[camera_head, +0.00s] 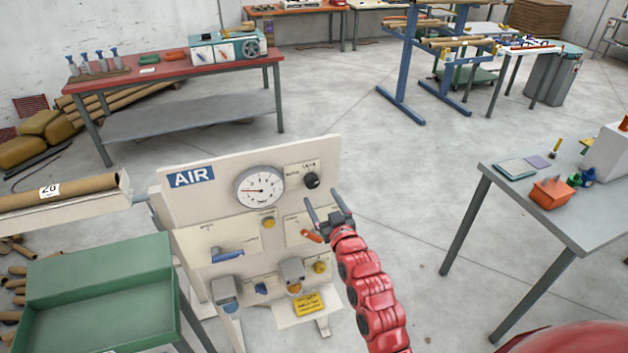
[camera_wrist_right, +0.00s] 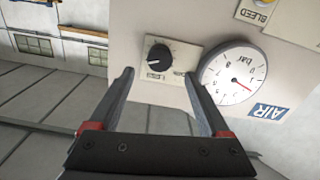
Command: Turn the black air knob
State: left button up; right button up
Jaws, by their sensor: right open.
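The black air knob (camera_head: 312,180) sits on a small white plate at the upper right of the AIR panel (camera_head: 215,207), right of the round pressure gauge (camera_head: 259,188). In the right wrist view, upside down, the knob (camera_wrist_right: 160,55) and its plate lie between and just beyond my fingertips. My right gripper (camera_head: 320,194) is open and empty, just below and in front of the knob, apart from it. Its two fingers (camera_wrist_right: 158,72) also show in the right wrist view. My left gripper is not in view.
Below the knob the panel carries an orange-red lever (camera_head: 312,236), a blue-handled valve (camera_head: 228,255) and yellow knobs. A green tray (camera_head: 100,290) stands left of the panel. A grey table (camera_head: 545,215) stands to the right, with open floor between.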

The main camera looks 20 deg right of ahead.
aim_at(313, 184)
jog(key=w+p, duration=0.1)
jog(key=w, duration=0.4)
jog(key=shift+a, duration=0.1)
jog(key=shift+w, duration=0.8)
grip_shut()
